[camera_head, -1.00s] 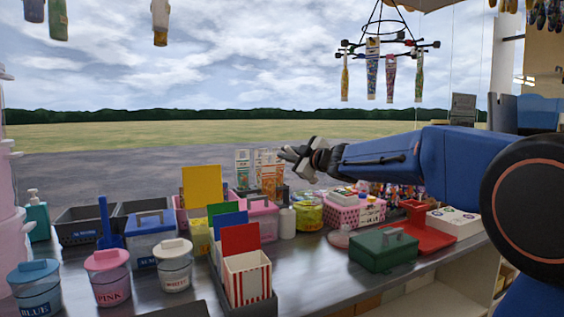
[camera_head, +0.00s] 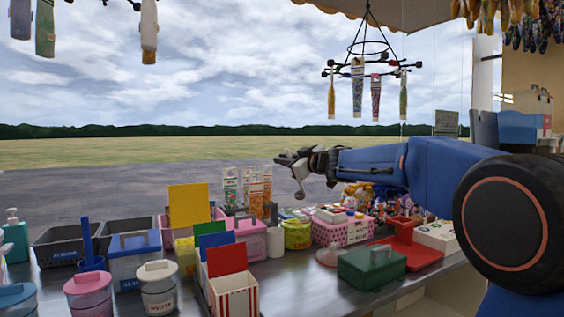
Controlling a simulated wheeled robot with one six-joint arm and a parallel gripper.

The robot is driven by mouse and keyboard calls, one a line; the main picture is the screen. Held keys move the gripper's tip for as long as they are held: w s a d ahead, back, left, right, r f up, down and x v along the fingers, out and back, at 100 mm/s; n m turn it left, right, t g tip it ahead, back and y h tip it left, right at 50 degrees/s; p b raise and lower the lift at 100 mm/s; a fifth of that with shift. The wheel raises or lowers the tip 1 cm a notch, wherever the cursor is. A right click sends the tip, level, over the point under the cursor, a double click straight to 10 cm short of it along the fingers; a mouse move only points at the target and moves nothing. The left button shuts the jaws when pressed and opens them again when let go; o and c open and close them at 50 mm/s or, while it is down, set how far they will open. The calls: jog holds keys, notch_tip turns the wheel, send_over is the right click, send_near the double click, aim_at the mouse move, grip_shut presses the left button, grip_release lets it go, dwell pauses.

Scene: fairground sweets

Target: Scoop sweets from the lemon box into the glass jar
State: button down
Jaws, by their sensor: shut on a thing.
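My gripper (camera_head: 284,159) is held out above the counter, in front of the open field, at the end of my blue arm. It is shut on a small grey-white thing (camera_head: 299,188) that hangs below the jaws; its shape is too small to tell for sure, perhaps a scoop. A yellow card (camera_head: 188,205) stands up behind a yellow box (camera_head: 186,256), but I cannot tell whether this is the lemon box. A round yellow-green jar (camera_head: 297,236) stands on the counter below the gripper. I cannot tell whether it is the glass jar.
Lidded tubs (camera_head: 158,290) and a red-striped box (camera_head: 235,299) stand in front. A hanging rack (camera_head: 366,65) is above.

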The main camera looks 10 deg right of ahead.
jog(key=w+d+r+m, duration=0.2)
jog(key=d+m, duration=0.3)
jog(key=shift+w, duration=0.4)
dwell(0.7)
